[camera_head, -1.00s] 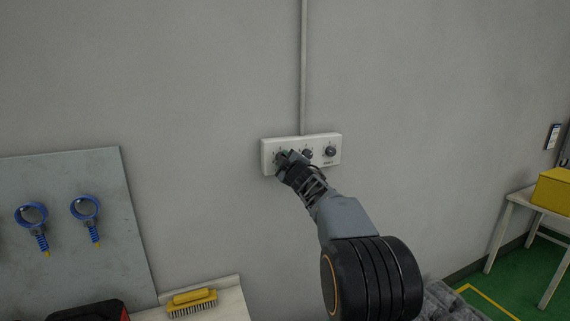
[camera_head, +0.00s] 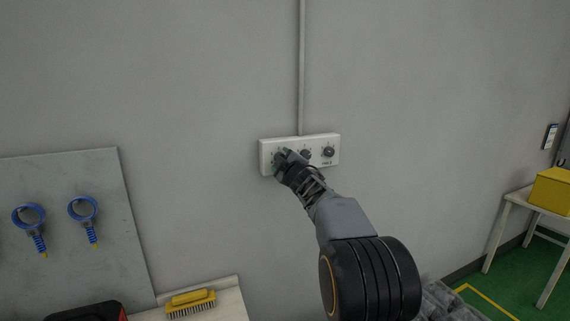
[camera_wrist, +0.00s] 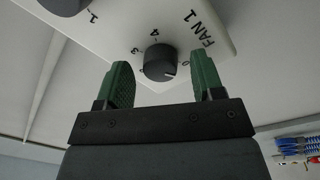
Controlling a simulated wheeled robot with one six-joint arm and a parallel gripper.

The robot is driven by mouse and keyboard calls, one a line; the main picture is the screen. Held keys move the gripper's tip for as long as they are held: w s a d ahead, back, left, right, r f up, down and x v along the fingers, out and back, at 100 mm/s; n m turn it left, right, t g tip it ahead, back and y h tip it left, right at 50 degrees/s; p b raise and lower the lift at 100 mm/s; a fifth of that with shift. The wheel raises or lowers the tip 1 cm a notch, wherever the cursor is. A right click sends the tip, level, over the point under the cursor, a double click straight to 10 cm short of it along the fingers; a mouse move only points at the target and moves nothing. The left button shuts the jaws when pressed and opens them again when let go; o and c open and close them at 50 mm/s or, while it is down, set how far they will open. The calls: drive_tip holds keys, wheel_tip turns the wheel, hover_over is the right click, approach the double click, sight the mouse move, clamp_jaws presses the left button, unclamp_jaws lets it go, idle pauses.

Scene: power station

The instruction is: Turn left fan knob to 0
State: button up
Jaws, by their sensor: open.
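The white control panel (camera_head: 291,139) is on the wall in the head view, with a row of knobs. The left fan knob is hidden there behind my gripper (camera_head: 284,157). In the wrist view the round black knob (camera_wrist: 159,60) sits beside the label "FAN 1", with small numbers around it. Its white pointer mark is at its lower right, near a figure that looks like 0. My gripper (camera_wrist: 163,77) is open, with one green finger on each side of the knob and visible gaps between. Contact does not show.
The middle knob (camera_head: 305,154) and right knob (camera_head: 328,151) are close to my gripper on the same panel. A conduit (camera_head: 302,70) runs up from the panel. A yellow brush (camera_head: 191,302) lies on a bench below left.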

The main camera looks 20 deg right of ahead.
drive_tip(key=s+b, duration=0.2)
drive_tip(key=s, duration=1.1)
drive_tip(key=shift+s+a+f, duration=0.2)
drive_tip(key=shift+s+f, duration=0.15)
drive_tip(key=shift+s, duration=0.05)
drive_tip(key=s+d+f+m+g+h, duration=0.2)
drive_tip(key=s+f+m+g, duration=0.25)
drive_tip(key=f, duration=0.35)
drive_tip(key=s+d+f+m+g+h, duration=0.1)
drive_tip(key=s+f+m+g+h, duration=0.3)
drive_tip(key=f, duration=0.3)
drive_tip(key=s+a+f+m+g+y, duration=0.1)
drive_tip(key=s+a+f+g+y, duration=0.2)
drive_tip(key=s+a+f, duration=0.2)
drive_tip(key=s+a+f+m+g+y, duration=0.1)
drive_tip(key=s+a+f+g+y, duration=0.2)
drive_tip(key=s+a, duration=0.7)
drive_tip(key=shift+s+a+f+y, duration=0.4)
drive_tip(key=shift+a+f, duration=0.55)
